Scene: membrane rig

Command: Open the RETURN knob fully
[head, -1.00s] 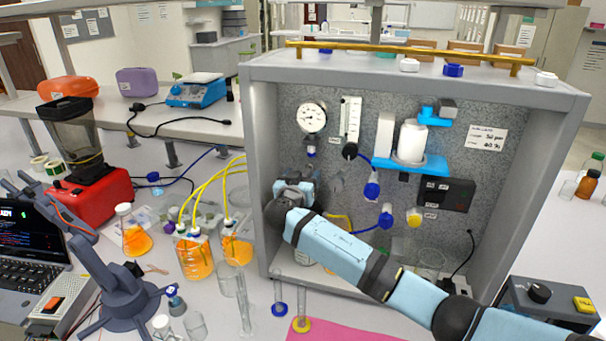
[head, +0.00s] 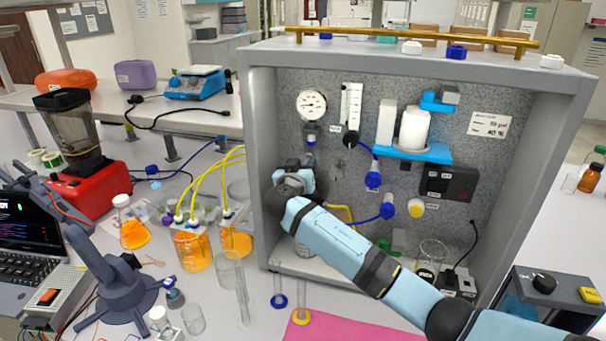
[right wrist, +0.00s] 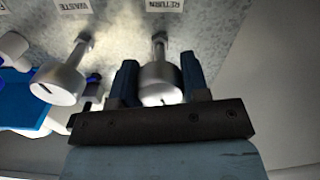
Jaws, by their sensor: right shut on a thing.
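The RETURN knob (right wrist: 160,82) is a round, pale metal knob on a short stem, under the RETURN label (right wrist: 165,5) in the right wrist view. My right gripper (right wrist: 160,84) is shut on it, with one dark blue finger on each side. In the head view my right arm reaches into the rig at the lower left of its panel (head: 460,110), and the wrist hides the knob. My left gripper is not in view.
A similar WASTE knob (right wrist: 58,83) stands just left of the gripper. The rig's grey side wall (head: 258,160) is close to the right wrist. Beakers of orange liquid (head: 192,250) with yellow tubes stand outside to the left. A pink mat (head: 350,331) lies in front.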

